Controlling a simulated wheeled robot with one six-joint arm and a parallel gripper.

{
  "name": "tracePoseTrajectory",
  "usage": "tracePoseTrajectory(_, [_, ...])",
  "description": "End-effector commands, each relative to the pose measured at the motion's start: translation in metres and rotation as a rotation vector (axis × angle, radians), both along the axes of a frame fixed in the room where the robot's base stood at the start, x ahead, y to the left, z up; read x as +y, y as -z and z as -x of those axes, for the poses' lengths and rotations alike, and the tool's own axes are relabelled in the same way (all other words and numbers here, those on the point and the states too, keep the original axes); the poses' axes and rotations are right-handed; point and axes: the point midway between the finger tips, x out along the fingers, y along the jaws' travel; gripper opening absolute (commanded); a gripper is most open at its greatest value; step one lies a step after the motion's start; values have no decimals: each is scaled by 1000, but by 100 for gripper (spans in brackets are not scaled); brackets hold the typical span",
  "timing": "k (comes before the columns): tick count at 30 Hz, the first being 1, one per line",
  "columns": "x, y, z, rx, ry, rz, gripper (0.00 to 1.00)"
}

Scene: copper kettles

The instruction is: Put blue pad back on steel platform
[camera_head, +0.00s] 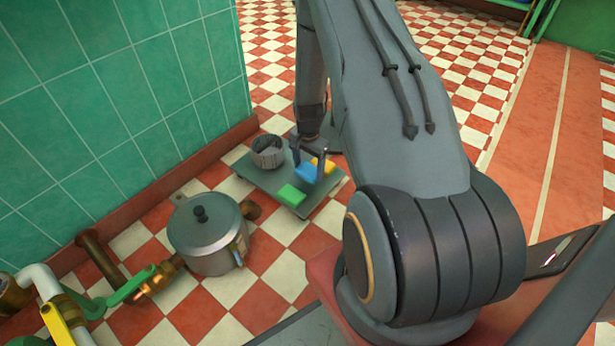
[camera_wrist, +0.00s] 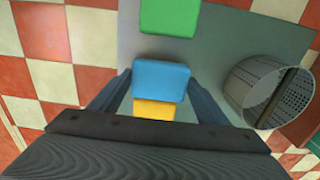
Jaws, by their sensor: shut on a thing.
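The blue pad (camera_head: 307,172) is between the fingers of my gripper (camera_head: 309,160), over the steel platform (camera_head: 268,185) low on the floor. In the wrist view my gripper (camera_wrist: 160,90) has a finger on each side of the blue pad (camera_wrist: 160,80), shut on it. The platform (camera_wrist: 225,38) shows behind the pad as a grey plate. I cannot tell whether the pad touches the platform. A green pad (camera_head: 291,195) lies on the platform's near side, also in the wrist view (camera_wrist: 169,17). A yellow pad (camera_head: 326,166) is on the other side, partly hidden by the blue pad.
A perforated metal basket (camera_head: 267,151) stands on the platform's left part, close to my gripper in the wrist view (camera_wrist: 262,88). A lidded steel pot (camera_head: 207,235) and copper pipes (camera_head: 103,258) are at the left. A green tiled wall (camera_head: 120,90) rises behind.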

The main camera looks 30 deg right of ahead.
Motion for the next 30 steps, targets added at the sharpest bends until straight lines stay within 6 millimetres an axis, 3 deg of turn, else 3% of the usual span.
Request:
tracePoseTrajectory(3, [0,24,0,3,0,-1,49])
tracePoseTrajectory(6, [0,34,0,1,0,-1,49])
tracePoseTrajectory(18, [0,37,0,1,-1,-1,49])
tracePoseTrajectory(19, [0,37,0,1,-1,-1,73])
tracePoseTrajectory(22, [0,36,0,1,-1,-1,88])
tracePoseTrajectory(30, [0,36,0,1,-1,-1,88])
